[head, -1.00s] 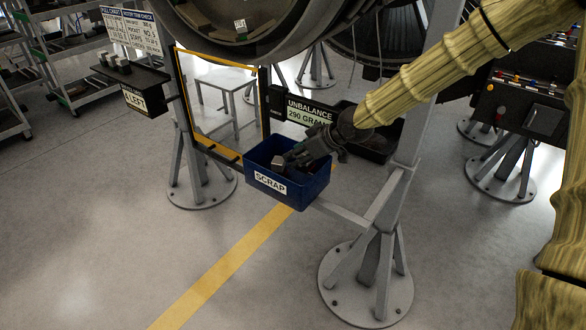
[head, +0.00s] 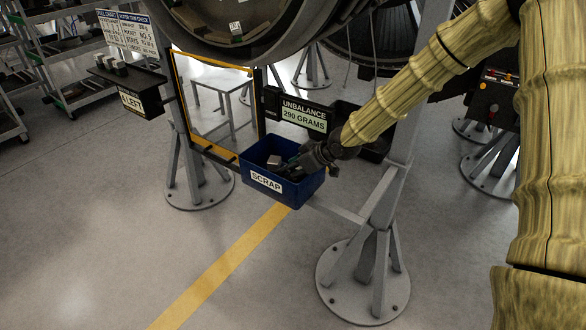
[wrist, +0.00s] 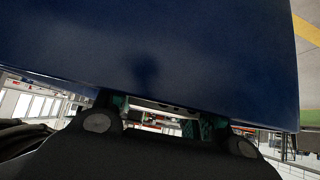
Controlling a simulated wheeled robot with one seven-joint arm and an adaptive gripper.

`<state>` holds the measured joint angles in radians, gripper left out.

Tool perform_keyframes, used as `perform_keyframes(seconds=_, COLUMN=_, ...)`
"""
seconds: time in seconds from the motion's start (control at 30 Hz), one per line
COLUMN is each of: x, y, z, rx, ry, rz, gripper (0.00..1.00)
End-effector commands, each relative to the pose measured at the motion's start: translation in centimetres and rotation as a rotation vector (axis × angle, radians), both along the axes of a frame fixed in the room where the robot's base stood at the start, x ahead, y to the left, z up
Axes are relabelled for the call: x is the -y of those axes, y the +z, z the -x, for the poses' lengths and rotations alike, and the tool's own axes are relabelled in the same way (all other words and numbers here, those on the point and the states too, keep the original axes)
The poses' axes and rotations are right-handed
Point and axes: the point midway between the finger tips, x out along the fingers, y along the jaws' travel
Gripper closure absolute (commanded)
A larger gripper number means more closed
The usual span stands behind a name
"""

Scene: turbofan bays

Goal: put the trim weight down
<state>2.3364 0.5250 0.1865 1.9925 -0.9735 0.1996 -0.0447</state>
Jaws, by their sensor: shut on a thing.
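The trim weight, a small grey block (head: 273,161), shows at the tips of my gripper (head: 284,167) in the head view. My gripper is shut on it, tilted downward at the open top of the blue SCRAP bin (head: 266,182). Dark shapes inside the bin blend with the fingers, so I cannot tell whether the weight touches the bin floor. In the wrist view, the bin's blue surface (wrist: 150,50) fills most of the picture. My gripper's fingertips (wrist: 165,115) show below it, and the weight is not clear between them.
A dark shelf (head: 130,76) marked 4 LEFT holds several grey blocks at the left. The UNBALANCE 290 GRAMS display (head: 303,116) stands just behind the bin, with a black tray (head: 375,150) to its right. A yellow-edged frame (head: 180,90) stands at the bin's left.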

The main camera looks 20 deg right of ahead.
Motion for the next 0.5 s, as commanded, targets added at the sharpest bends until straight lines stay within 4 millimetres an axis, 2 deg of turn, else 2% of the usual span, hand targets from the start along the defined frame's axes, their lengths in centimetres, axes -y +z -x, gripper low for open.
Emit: perform_keyframes(seconds=0.5, x=-0.01, y=-0.95, z=-0.01, rx=0.000, ry=0.000, rz=0.000, gripper=1.00)
